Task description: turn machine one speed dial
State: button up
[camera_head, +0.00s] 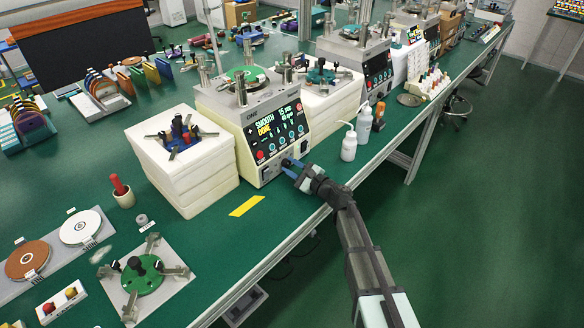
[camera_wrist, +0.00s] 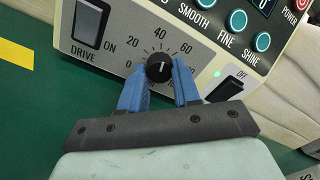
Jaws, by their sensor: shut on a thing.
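The pointer stands roughly upright in the wrist view, near the 40 mark. My gripper (camera_head: 287,165) reaches the lower front panel of the machine. In the wrist view its blue fingers (camera_wrist: 160,88) sit on both sides of the dial, shut on it. The dial is hidden by the gripper in the head view.
A drive switch (camera_wrist: 89,22) is left of the dial and another switch (camera_wrist: 227,88) is right. Two white bottles (camera_head: 349,146) stand right of the machine near the bench edge. A yellow strip (camera_head: 245,206) lies on the green bench, clear around it.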

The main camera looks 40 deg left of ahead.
jog(key=o, duration=1.1)
jog(key=shift+c, duration=0.2)
jog(key=d, duration=1.3)
jog(key=shift+d, duration=0.4)
